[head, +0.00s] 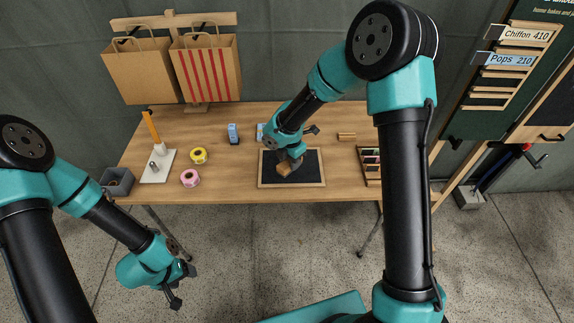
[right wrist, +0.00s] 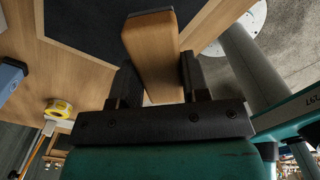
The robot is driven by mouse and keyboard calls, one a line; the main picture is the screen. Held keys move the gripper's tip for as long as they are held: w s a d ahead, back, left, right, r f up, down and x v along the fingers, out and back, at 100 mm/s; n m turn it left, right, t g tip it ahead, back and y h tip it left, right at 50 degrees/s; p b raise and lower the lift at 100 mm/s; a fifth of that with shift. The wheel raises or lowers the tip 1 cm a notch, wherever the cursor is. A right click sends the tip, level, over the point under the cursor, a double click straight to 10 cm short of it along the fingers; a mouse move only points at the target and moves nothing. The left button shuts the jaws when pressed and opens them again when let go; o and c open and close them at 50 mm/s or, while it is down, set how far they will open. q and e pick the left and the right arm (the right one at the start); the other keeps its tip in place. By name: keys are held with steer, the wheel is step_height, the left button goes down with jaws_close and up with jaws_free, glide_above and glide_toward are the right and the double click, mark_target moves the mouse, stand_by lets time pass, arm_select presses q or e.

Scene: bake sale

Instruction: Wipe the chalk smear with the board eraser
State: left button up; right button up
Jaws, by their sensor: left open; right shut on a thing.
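The board eraser (right wrist: 155,55) is a wooden block held between the fingers of my right gripper (right wrist: 160,85) in the right wrist view. In the head view the eraser (head: 284,169) is over the left part of the black chalkboard (head: 308,168), which lies flat in a wooden frame on the table. I cannot tell whether the eraser touches the board. My right gripper (head: 289,163) is shut on it. No chalk smear can be made out; the gripper and eraser cover part of the board. My left gripper (head: 181,287) is open and empty, in front of the table and below its top.
On the wooden table (head: 225,185) stand a yellow tape roll (head: 198,156), a pink tape roll (head: 190,178), a blue box (head: 233,134) and a grey bin (head: 117,181). Paper bags (head: 140,72) hang behind. A compartment tray (head: 370,163) is right of the board.

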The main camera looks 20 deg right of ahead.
steer(key=shift+r, duration=1.5)
